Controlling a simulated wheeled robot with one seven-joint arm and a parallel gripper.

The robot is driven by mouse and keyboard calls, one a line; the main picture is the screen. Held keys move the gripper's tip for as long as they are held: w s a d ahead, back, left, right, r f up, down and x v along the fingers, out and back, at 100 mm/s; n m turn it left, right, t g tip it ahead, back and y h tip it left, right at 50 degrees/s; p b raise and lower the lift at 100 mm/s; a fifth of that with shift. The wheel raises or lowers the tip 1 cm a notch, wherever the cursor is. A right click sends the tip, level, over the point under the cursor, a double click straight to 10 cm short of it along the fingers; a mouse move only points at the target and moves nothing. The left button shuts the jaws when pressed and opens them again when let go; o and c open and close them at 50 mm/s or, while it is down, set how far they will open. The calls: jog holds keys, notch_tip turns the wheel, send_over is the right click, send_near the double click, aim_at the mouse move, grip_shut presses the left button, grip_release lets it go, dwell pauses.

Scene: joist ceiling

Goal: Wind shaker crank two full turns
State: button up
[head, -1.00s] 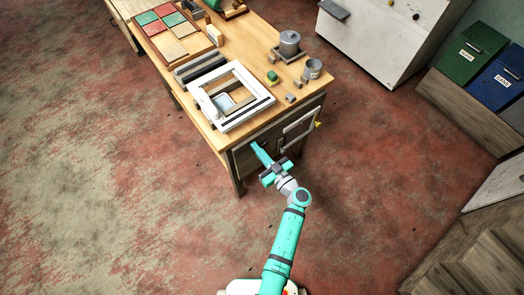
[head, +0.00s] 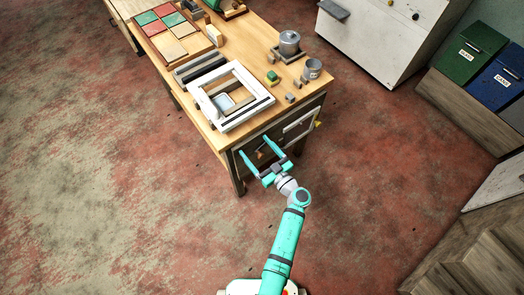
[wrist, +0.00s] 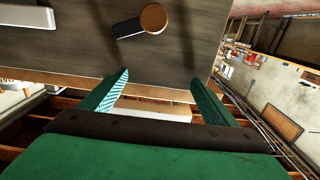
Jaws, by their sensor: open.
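The crank (wrist: 128,28) is a short dark arm with a round brown knob (wrist: 153,17) at its end, on the dark front panel of the bench in the wrist view. In the head view the brown knob (head: 262,153) shows small between my fingers' outlines, partly hard to make out. My gripper (head: 254,146) is open and empty in front of that panel. In the wrist view my gripper's two green fingers (wrist: 160,77) stand apart, with the crank beyond their tips toward the top of the picture. No contact shows. A white frame (head: 212,122) stands on the bench top above.
The wooden bench top (head: 262,50) holds a grey lidded pot (head: 289,43), a metal cup (head: 312,69), small blocks and a coloured tile tray (head: 185,49). Floor to the left is clear.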

jog(key=v, duration=0.8)
dwell(0.4)
jog(key=shift+s, duration=0.1)
